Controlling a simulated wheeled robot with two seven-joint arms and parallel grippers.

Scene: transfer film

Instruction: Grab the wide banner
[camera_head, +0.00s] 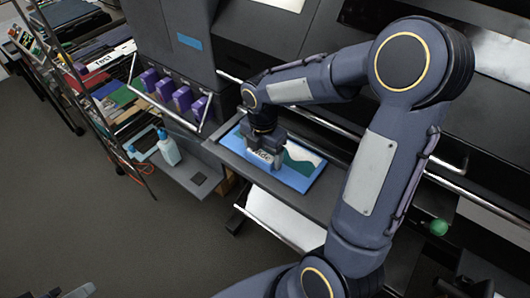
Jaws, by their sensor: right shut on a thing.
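The wide banner (306,168) is a flat blue sheet with white and dark green shapes and partly hidden lettering. It lies on the grey ledge of the large printer. My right gripper (262,158) points down over the banner's left part and is shut on it. The gripper covers some of the lettering. Part of my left gripper (68,293) shows at the bottom left edge, far from the banner; most of it is cut off, so its jaws cannot be judged.
A spray bottle (168,147) stands on a low shelf left of the banner. Purple cartridges (183,98) sit behind a metal rail. A rack (97,79) of boards stands at the upper left. A green knob (437,227) is at right.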

